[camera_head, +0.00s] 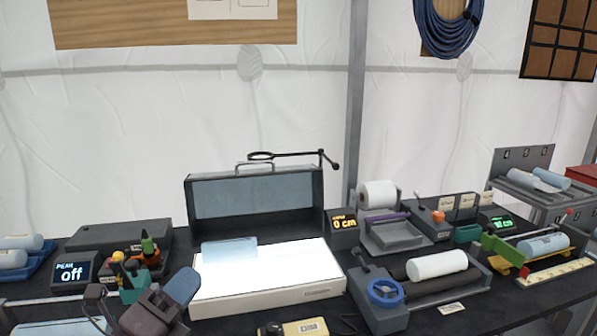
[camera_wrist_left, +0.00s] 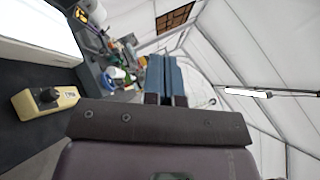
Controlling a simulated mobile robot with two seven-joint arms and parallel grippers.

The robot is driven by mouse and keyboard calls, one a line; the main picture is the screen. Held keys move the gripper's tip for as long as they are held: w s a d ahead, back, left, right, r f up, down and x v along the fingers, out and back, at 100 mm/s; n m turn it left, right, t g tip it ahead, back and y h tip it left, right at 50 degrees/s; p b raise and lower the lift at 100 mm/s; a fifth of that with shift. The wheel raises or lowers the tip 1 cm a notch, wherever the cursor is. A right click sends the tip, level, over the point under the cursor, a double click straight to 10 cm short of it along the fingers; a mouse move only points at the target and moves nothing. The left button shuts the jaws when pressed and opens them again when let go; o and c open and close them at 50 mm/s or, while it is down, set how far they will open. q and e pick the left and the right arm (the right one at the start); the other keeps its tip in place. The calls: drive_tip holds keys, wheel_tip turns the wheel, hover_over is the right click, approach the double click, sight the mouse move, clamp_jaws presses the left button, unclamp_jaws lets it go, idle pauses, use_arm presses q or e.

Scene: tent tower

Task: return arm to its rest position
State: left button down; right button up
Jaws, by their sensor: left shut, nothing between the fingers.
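My left gripper (camera_head: 182,286) is at the lower left of the head view, in front of the left corner of the light box. Its blue fingers are together with nothing between them. In the left wrist view the two fingers (camera_wrist_left: 164,78) lie side by side and point away over the bench. The gripper hides part of the bench's front left area. My right gripper is not in view.
The lit white light box (camera_head: 265,273) stands mid-bench. A display reading "off" (camera_head: 72,272) and small coloured tools are on the left. A roller device (camera_head: 437,265) stands right. A yellow box with a knob (camera_wrist_left: 48,102) lies near the front edge.

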use_arm(q)
drive_tip(key=s+a+f+n+g+y, duration=0.3)
drive_tip(key=a+f+n+y, duration=0.25)
drive_tip(key=f+n, duration=0.35)
drive_tip(key=s+a+f+n+g+y, duration=0.3)
drive_tip(key=s+a+f+n+y, duration=0.15)
drive_tip(key=f+n+y, duration=0.5)
drive_tip(key=s+a+f+n+g+h, duration=0.1)
drive_tip(key=s+f+n+g+h, duration=0.1)
drive_tip(key=s+f+n+g, duration=0.45)
drive_tip(key=s+f+n+g+h, duration=0.2)
drive_tip(key=s+n+g, duration=0.15)
drive_tip(key=s, duration=0.65)
drive_tip(key=w+f+t+b, duration=0.2)
drive_tip(key=w+f+t, duration=0.2)
drive_tip(key=f, duration=0.4)
drive_tip(key=w+f+t+b, duration=0.3)
drive_tip(key=w+f+t, duration=0.1)
drive_tip(key=f, duration=0.3)
drive_tip(key=shift+d+f+b, duration=0.2)
drive_tip(key=shift+f+b, duration=0.15)
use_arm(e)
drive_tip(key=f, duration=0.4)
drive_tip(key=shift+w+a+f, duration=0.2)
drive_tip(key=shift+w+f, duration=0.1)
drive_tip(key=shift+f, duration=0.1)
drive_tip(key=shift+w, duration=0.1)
use_arm(q)
drive_tip(key=shift+w+r, duration=0.1)
